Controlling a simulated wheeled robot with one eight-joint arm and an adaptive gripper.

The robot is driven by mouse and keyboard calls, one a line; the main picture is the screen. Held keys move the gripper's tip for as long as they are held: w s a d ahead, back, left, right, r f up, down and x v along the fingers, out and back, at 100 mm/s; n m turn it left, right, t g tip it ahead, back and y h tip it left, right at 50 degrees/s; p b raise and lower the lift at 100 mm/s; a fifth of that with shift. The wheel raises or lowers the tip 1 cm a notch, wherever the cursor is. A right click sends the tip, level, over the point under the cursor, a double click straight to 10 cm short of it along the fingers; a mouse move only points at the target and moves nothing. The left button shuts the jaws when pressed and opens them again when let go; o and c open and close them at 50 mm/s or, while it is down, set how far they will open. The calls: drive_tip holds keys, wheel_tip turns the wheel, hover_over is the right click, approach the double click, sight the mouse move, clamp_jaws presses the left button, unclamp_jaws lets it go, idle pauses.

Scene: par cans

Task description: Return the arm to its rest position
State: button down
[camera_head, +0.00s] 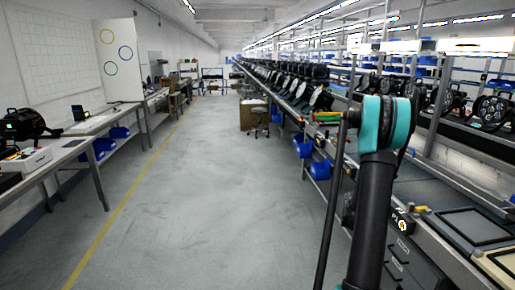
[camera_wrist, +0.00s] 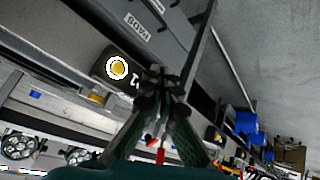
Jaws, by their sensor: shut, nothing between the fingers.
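My gripper (camera_wrist: 163,78) shows in the wrist view, its two dark green-black fingers drawn together at the tips with nothing between them. It appears to be beside the workbench line, with the grey floor to the right. A black box with a yellow disc in a white ring (camera_wrist: 117,68) lies just left of the fingertips in that view; its distance from them is hard to tell. In the head view my raised arm, with a teal joint, stands in front of the right-hand bench, and the fingers cannot be made out there.
A long bench line (camera_head: 430,240) with trays and black lamps runs along the right, with blue bins (camera_head: 321,169) below its edge. Tables (camera_head: 65,152) with equipment stand on the left. An office stool (camera_head: 257,122) stands farther back. The grey floor (camera_head: 200,200) between is clear.

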drive_tip(key=s+a+r+n+y, duration=0.1)
drive_tip(key=s+a+r, duration=0.2)
drive_tip(key=a, duration=0.3)
drive_tip(key=s+a+r+n+y, duration=0.1)
drive_tip(key=s+a+r, duration=0.15)
drive_tip(key=a, duration=0.45)
drive_tip(key=s+a+r+n+y, duration=0.1)
drive_tip(key=s+a+n+y, duration=0.4)
drive_tip(key=s+a, duration=1.6)
drive_tip(key=shift+s+a+r+n+y, duration=0.2)
drive_tip(key=shift+s+a+n+y, duration=0.2)
drive_tip(key=shift+a+n, duration=0.55)
